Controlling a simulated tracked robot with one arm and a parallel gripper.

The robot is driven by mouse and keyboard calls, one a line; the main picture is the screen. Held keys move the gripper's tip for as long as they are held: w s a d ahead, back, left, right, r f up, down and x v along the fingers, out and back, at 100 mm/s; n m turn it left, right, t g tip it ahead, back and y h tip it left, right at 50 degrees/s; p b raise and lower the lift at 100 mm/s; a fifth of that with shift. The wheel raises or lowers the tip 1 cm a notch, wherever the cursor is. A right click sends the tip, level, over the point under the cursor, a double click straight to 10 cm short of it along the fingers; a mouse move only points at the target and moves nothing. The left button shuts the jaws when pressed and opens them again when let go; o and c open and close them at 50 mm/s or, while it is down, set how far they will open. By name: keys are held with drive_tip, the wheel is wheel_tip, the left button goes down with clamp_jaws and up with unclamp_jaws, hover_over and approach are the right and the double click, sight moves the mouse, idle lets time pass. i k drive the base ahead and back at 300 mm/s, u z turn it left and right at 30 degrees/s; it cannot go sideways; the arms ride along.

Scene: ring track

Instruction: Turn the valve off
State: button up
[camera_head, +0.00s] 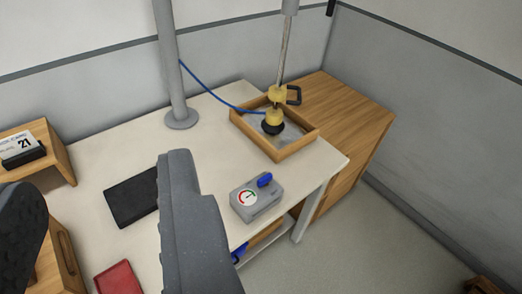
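A grey box (256,203) with a round red-and-green gauge and a blue handle (265,180) on top sits near the right front edge of the white table. I take this to be the valve; whether it is on or off I cannot tell from here. My gripper (98,175) is open, its two dark grey fingers wide apart with nothing between them. The right finger stands to the left of the valve box and apart from it in the picture. The left finger is cut off by the picture's left edge.
A wooden tray (296,147) holds a yellow and black device (274,108) with a blue cable. A grey post (172,70) rises from the table (105,178).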

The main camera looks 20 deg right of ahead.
sight(264, 181)
drive_tip(key=z, duration=0.4)
drive_tip(key=i, duration=0.95)
drive_tip(key=z, duration=0.65)
